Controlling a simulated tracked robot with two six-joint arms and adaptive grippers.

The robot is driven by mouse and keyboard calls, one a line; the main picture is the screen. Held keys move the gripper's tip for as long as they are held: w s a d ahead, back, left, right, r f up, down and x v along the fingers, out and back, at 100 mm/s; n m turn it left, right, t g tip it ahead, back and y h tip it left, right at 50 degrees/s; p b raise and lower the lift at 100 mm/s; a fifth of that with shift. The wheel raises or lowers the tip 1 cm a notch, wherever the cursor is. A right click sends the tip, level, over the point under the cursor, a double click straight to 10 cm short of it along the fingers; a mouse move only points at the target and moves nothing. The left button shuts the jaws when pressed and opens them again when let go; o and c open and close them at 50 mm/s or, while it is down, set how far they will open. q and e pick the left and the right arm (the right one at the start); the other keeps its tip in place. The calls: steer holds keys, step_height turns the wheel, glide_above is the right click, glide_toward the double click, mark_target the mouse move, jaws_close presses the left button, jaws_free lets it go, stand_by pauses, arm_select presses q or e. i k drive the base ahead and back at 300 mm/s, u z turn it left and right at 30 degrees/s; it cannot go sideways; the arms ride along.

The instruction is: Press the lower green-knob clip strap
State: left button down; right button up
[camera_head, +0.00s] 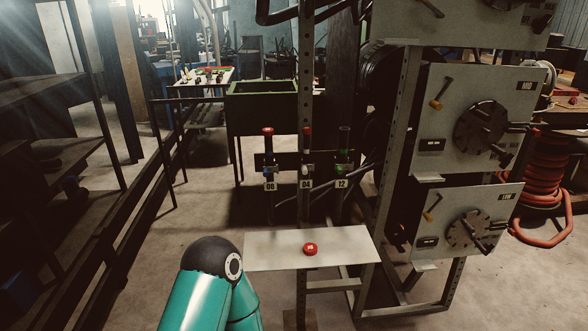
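Three upright hose fittings stand in a rack at the middle, tagged 06 (270,186), 04 (306,184) and 12 (341,183). The fitting above tag 12 has a dark green tube (344,138) and a small green part (342,157) below it. It is too small to tell whether this is a clip strap with a green knob, or whether there is a lower one. The other two fittings have red tops, with blue and red parts lower down. Neither gripper shows; only a teal link of my arm with a dark joint is in view, at the bottom.
A pale shelf plate (270,250) with a red button (310,249) stands below the rack. Grey crimper panels (445,140) with levers and round dials fill the right. Dark shelving (50,150) stands left; floor shows between.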

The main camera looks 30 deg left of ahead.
mark_target(339, 168)
steer(key=u, duration=0.15)
steer(key=i, duration=1)
steer(key=z, duration=0.05)
